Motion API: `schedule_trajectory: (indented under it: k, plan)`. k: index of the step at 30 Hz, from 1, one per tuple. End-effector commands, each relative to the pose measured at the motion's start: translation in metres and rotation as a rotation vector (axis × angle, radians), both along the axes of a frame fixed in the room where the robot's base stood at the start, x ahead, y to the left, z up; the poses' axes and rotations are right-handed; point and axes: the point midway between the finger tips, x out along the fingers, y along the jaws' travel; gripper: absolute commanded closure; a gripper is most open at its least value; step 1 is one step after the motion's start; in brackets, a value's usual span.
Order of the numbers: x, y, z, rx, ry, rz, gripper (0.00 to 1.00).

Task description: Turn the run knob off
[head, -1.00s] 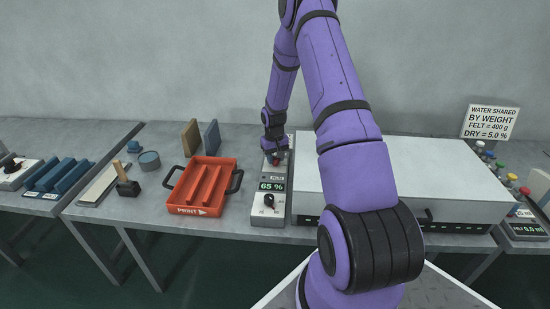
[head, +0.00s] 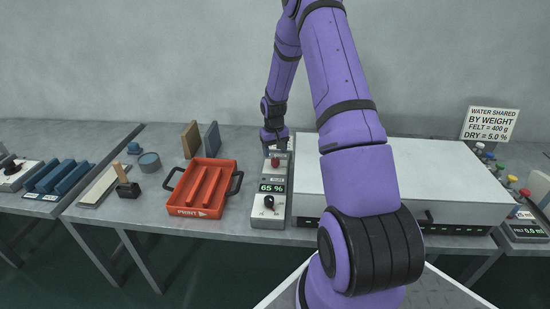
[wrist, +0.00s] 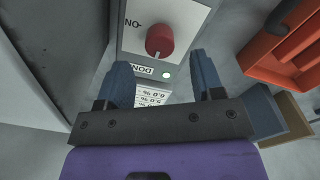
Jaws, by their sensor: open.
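The red run knob (head: 275,162) sits on the upper panel of a grey control box left of the large white-topped unit. In the wrist view the red knob (wrist: 160,40) shows large, with an ON mark on the panel at its left. In the head view my gripper (head: 274,146) is just behind the knob, partly hidden by my arm. A small pale lamp (wrist: 166,75) is lit beside the DONE label.
An orange tray (head: 205,186) stands at left, and the white-topped unit (head: 440,170) is close at right. Two upright boards (head: 211,138) stand behind the tray.

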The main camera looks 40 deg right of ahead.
Motion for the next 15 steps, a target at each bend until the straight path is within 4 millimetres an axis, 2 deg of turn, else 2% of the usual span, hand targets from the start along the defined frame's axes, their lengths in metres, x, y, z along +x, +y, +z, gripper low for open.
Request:
schedule_trajectory:
  k: [1,6,10,15]
  plan:
    - [0.000,0.000,0.012,-0.002,-0.002,0.000,0.39]
    - [0.000,0.001,0.041,-0.001,-0.002,-0.001,0.39]
    - [0.000,0.001,0.056,0.000,-0.001,0.000,0.39]
    - [0.000,0.002,0.064,0.000,0.001,0.000,0.39]
